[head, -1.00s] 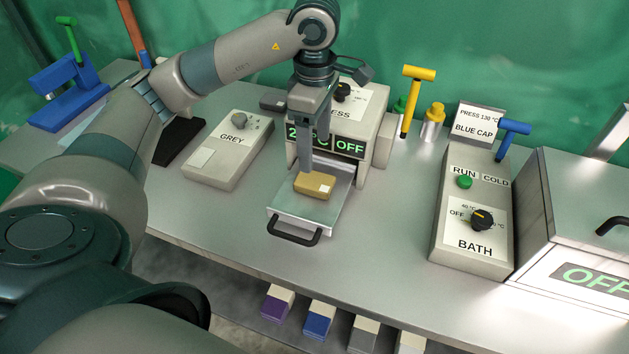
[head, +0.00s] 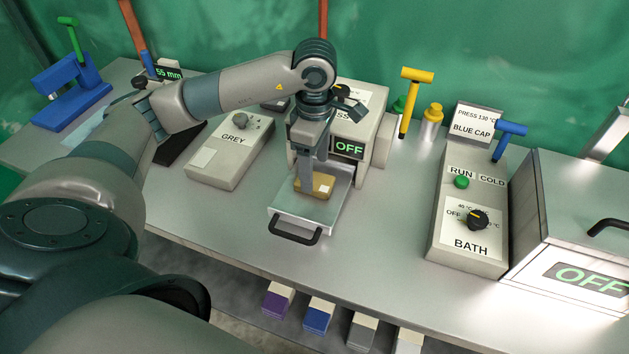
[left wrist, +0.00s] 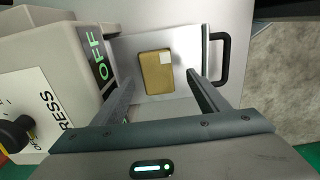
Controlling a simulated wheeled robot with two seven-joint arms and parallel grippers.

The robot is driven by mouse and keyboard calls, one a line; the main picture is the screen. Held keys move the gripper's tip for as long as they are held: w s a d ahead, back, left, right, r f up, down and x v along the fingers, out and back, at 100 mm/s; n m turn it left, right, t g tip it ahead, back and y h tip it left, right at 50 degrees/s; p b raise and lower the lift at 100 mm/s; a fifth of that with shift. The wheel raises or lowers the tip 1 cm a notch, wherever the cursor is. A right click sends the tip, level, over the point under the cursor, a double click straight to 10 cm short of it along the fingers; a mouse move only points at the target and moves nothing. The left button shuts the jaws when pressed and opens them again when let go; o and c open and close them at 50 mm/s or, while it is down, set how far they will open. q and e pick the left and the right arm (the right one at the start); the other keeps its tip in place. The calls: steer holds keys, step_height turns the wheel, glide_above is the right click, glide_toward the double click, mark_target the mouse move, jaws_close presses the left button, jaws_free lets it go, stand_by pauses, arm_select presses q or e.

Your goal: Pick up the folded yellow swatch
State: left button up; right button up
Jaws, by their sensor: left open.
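The folded yellow swatch (head: 318,186) lies on the pulled-out metal tray (head: 285,207) of the press (head: 371,133). It is mustard-coloured with a small pale label at one corner. In the left wrist view the swatch (left wrist: 155,73) lies flat on the tray, beyond and between my fingers. My left gripper (head: 306,188) points down over the tray, and its finger covers part of the swatch in the head view. In the left wrist view the left gripper (left wrist: 158,85) is open, with nothing between its fingers. My right gripper is not in view.
The press body stands close behind the tray, its display reading OFF. A tray handle (head: 295,236) sticks out in front. The GREY box (head: 230,150) is to the left, and the BATH unit (head: 468,210) to the right. Bare table lies between the tray and BATH unit.

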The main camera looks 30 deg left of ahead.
mark_target(314, 179)
arm_select(q)
steer(key=shift+a+f+p, duration=0.15)
steer(key=shift+f+p, duration=0.2)
steer(key=f, duration=0.1)
steer(key=f+p, duration=0.1)
steer(key=f, duration=0.1)
steer(key=shift+w+a, duration=0.1)
steer(key=shift+w, duration=0.1)
steer(key=shift+f, duration=0.3)
steer(key=shift+c, duration=0.3)
steer(key=c, duration=1.1)
